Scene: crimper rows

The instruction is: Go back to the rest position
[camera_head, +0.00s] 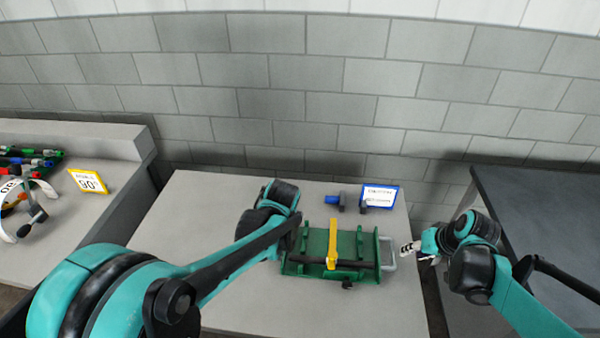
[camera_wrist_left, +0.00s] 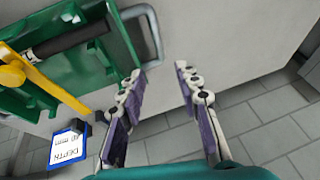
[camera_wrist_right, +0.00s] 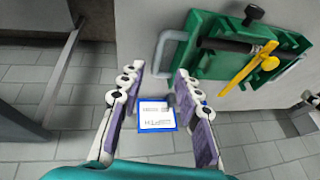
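My right gripper (camera_head: 412,248) is beside the table's right edge in the head view, just right of the green fixture's grey handle. In the right wrist view its fingers (camera_wrist_right: 158,85) stand apart with nothing held between them. My left arm reaches over the table; its wrist is at the left end of the green fixture (camera_head: 312,240), and its fingers are hidden in the head view. In the left wrist view the left fingers (camera_wrist_left: 157,85) are spread and empty. The fixture carries a black bar and a yellow lever (camera_head: 332,245).
A blue-framed card (camera_head: 380,196) and a blue-and-grey tool (camera_head: 345,201) are behind the fixture. A side bench at left holds several coloured tools and a yellow-framed card (camera_head: 88,181). A dark table (camera_head: 545,220) stands at right, across a floor gap.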

